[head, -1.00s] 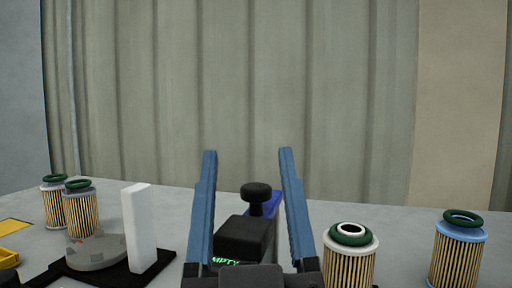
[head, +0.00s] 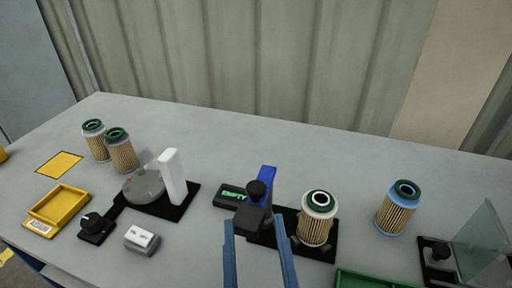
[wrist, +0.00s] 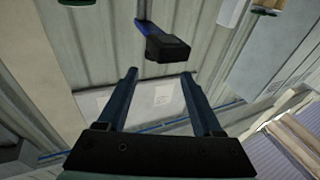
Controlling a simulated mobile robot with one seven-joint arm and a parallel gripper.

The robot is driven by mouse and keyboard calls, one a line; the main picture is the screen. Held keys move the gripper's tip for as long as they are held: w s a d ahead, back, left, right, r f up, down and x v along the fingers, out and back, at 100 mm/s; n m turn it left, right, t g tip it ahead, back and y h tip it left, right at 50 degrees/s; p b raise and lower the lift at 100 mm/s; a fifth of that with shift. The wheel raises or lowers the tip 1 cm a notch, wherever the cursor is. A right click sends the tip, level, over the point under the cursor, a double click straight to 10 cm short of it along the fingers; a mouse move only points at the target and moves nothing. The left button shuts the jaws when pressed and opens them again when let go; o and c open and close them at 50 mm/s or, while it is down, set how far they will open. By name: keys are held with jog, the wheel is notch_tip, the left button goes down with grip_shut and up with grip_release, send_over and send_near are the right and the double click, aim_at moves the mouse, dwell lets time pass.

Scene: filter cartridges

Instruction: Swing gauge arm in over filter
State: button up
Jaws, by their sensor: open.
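The gauge has a blue post (head: 268,180) and a black arm with a round black knob (head: 257,190); the arm points toward me, beside the filter. A small display (head: 235,195) with green letters, seemingly "EMPTY", sits left of it. The filter (head: 315,228), pleated with a white top and green ring, stands upright on the black base plate (head: 328,252), right of the arm. My gripper (head: 254,220) is open and empty, its blue fingers either side of the arm's near end in the head view. In the wrist view, the black arm end (wrist: 166,48) lies beyond my open fingertips (wrist: 158,74); contact is not visible.
A green tray (head: 365,281) is at the front. At left are two filters (head: 121,152), a grey disc with a white post (head: 173,175), a dial (head: 96,225) and a yellow tray (head: 60,208).

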aim_at(258, 194)
jog(key=shift+s+d+g+p, duration=0.7)
jog(key=shift+s+p, duration=1.25)
jog(key=shift+p, duration=0.75)
jog(key=shift+m, duration=0.3)
jog(key=w+p, duration=0.1)
jog(key=w, duration=0.2)
jog(key=w+p, duration=0.1)
jog(key=w, duration=0.3)
jog(key=w+a+p, duration=0.1)
jog(key=w, duration=0.3)
jog(key=shift+r+p, duration=0.3)
jog(key=shift+r, duration=0.1)
jog(key=shift+w+a+f, duration=0.1)
jog(key=shift+w+a, duration=0.05)
jog(key=shift+w, duration=0.4)
jog(key=shift+c, duration=0.3)
grip_shut()
